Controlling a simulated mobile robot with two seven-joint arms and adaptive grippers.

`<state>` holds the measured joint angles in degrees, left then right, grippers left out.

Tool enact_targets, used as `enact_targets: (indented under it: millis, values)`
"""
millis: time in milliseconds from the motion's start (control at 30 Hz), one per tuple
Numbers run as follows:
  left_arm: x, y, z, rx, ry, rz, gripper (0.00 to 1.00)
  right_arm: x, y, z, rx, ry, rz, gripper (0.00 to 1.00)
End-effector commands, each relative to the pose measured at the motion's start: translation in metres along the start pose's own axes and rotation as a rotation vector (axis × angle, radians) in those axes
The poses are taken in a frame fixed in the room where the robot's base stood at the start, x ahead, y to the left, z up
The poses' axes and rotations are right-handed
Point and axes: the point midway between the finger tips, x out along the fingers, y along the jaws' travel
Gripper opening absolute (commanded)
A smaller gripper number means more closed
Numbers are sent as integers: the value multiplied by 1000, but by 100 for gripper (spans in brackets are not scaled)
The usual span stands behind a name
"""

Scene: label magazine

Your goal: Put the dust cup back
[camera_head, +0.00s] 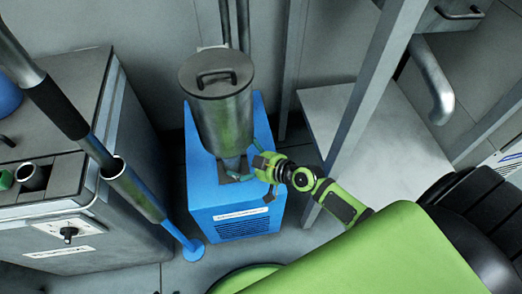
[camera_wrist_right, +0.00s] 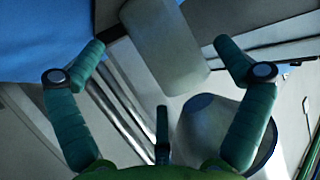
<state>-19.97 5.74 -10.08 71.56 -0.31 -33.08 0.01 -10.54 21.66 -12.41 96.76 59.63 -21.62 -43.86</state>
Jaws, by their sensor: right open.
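A metal cylinder with a lid and top handle (camera_head: 222,110) stands upright over a blue box (camera_head: 240,217). Below it is a small grey part (camera_head: 231,163), which looks like the dust cup, partly hidden by the cylinder and fingers. My right gripper (camera_head: 245,162) reaches in from the right at this part, above the box. In the right wrist view, my open right gripper (camera_wrist_right: 161,44) has a pale grey rounded cup (camera_wrist_right: 163,48) between its fingertips, with gaps on both sides. I cannot tell whether the cup is seated. My left gripper is not in view.
A grey cabinet (camera_head: 140,150) with a knob stands on the left, with a slanting pole (camera_head: 135,190) before it. A pale bench (camera_head: 330,125) and grey post (camera_head: 375,85) stand right of the blue box. In the wrist view, a grey cone (camera_wrist_right: 205,135) sits close below the cup.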

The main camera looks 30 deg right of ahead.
Motion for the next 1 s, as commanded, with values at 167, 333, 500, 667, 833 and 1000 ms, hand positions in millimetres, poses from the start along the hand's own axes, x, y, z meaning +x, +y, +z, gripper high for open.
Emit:
enact_targets:
  millis: [167, 333, 500, 667, 833, 1000]
  values:
    - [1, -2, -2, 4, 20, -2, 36, -43, -1, 0, -2, -4, -2, 100]
    - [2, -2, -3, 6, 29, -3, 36, -75, 0, 1, -2, -3, -2, 100]
    - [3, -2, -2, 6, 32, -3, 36, -91, 0, 0, -1, 0, -1, 100]
    - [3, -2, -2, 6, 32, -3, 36, -95, 0, -1, 1, 2, -1, 100]
    - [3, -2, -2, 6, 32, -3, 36, -95, 0, -1, 1, 2, -1, 100]
    - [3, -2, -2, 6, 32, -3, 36, -95, 0, -1, 1, 2, -1, 100]
